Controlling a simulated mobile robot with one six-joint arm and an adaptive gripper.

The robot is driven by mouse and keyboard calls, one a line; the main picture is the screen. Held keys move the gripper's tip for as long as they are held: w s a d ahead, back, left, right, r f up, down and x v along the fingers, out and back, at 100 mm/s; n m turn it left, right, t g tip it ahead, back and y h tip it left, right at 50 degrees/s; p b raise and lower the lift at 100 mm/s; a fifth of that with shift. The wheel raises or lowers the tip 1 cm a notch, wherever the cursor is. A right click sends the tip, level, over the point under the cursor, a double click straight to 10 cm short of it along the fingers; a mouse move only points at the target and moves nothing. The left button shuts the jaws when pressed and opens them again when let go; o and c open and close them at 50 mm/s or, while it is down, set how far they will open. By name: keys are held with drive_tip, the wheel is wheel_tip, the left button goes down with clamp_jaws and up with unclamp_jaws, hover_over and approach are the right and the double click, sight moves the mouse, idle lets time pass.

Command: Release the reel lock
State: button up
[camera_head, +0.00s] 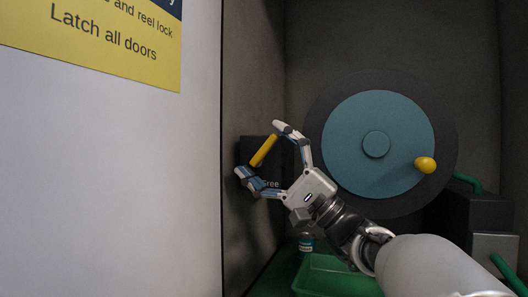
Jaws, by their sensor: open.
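My gripper (258,149) is open, with one finger above and one below the lever. I cannot tell whether either finger touches it. The label on the box is partly hidden by my gripper; only "ree" shows. The reel (340,148) is a large blue disc on a darker disc, with a hub and a yellow knob (425,165) at its right.
A white panel (120,190) with a yellow sign (95,45) fills the left side. A green tray (335,275) lies below my arm. A green hose (467,181) and a dark box (480,222) stand at the lower right.

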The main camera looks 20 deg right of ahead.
drive_tip(key=v, duration=1.2)
idle(0.4)
